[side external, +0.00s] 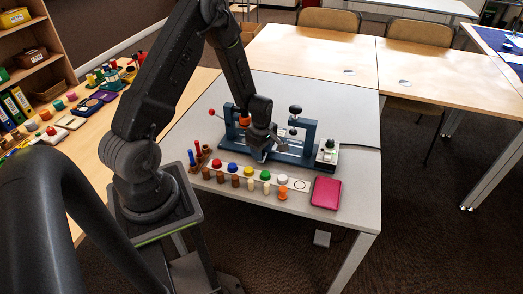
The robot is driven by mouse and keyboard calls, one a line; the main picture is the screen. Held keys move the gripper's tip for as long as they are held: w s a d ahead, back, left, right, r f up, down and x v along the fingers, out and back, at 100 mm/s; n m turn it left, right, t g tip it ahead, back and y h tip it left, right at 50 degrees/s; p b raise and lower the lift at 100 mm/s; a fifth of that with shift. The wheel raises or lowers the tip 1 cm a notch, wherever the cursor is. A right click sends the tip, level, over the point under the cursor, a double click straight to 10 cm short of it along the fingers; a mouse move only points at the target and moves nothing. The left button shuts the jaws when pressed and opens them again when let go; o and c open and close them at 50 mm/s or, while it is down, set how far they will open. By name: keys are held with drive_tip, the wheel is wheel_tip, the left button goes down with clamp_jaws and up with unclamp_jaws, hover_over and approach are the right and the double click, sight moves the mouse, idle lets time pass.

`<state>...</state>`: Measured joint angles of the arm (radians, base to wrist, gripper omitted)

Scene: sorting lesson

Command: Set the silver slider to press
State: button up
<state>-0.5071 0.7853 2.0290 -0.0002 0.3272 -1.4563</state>
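A dark blue press-like fixture (308,133) with two uprights stands on the grey table. It has a red-balled lever at its left and a black knob on top of a post. A small pale control box (327,157) with a dark knob stands at its right end. I cannot make out a silver slider or its setting for certain; the parts are small and partly behind my gripper. My gripper (264,152) is low in front of the fixture's middle, pointing down. Its fingers are too small and dark to tell whether they are open, or whether they touch anything.
In front lies a white strip (300,185) with coloured knobs and a row of small pegs. A crimson tray (326,193) is at its right. Wooden holders with red and blue pegs stand at the left. A cable runs right from the control box. The table's front right is clear.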

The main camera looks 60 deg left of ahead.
clamp_jaws()
drive_tip(key=w+d, duration=0.6)
drive_tip(key=shift+w+d, duration=0.2)
drive_tip(key=shift+w, duration=0.05)
drive_tip(key=shift+c, duration=0.6)
unclamp_jaws()
drive_tip(key=o, duration=0.3)
drive_tip(key=shift+o, duration=0.2)
wheel_tip(320, 180, up, 14)
